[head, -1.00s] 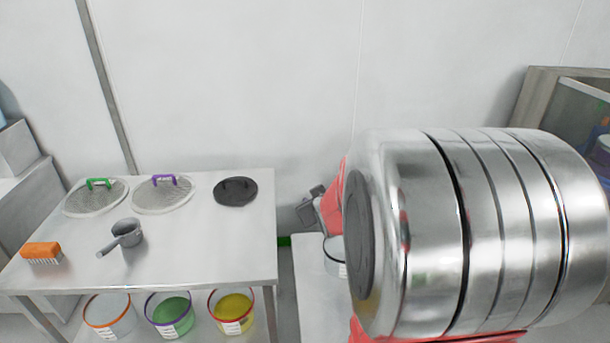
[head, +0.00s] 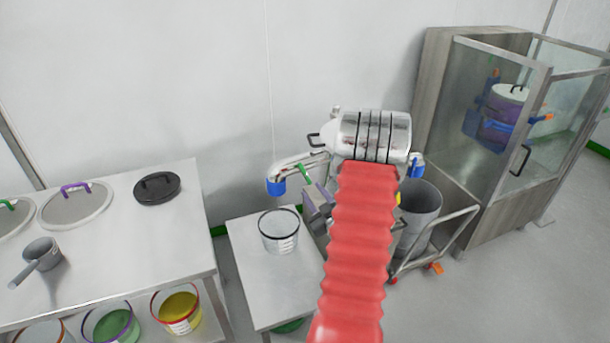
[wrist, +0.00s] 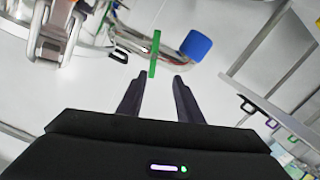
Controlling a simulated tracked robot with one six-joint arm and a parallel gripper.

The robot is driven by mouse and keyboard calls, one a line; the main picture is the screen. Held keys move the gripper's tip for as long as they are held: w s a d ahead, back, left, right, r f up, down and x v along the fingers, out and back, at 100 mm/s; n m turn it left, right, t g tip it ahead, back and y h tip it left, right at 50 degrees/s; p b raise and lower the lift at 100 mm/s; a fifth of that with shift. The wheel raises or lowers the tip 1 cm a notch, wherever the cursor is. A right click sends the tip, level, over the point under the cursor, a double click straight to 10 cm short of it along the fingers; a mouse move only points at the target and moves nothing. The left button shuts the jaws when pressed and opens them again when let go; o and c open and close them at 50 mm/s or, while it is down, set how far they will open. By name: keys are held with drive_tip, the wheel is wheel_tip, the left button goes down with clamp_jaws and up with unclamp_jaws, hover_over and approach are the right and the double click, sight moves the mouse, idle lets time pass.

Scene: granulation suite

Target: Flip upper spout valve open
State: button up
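The upper spout valve is a curved metal pipe (head: 294,163) with a green lever (head: 306,174) and a blue end (head: 275,187). It stands left of my red-sleeved arm in the head view. In the wrist view the green lever (wrist: 154,53) stands nearly upright just beyond my gripper (wrist: 155,78), in line with the gap between the fingers. The blue end (wrist: 196,45) is to its right. My gripper is open and empty, its two dark fingers apart. In the head view my arm hides part of the equipment behind it.
A white bucket (head: 279,232) stands on a small steel table (head: 262,284) below the spout. A grey bin (head: 420,205) on a trolley (head: 446,240) is to the right, before a glass cabinet (head: 490,120). A steel table (head: 130,245) with lids and a scoop is left.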

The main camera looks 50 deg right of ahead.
sight(305, 175)
drive_tip(key=shift+s+d+f+h, duration=0.2)
drive_tip(key=shift+s+f, duration=0.1)
drive_tip(key=shift+s, duration=0.25)
drive_tip(key=shift+s+d+f+h, duration=0.15)
drive_tip(key=shift+s+f, duration=0.15)
drive_tip(key=shift+s, duration=0.2)
drive_tip(key=x, duration=1.3)
drive_tip(key=shift+w+d+r, duration=0.15)
drive_tip(key=shift+w+r, duration=0.05)
drive_tip(key=shift+w, duration=0.25)
drive_tip(key=shift+c, duration=0.5)
clamp_jaws()
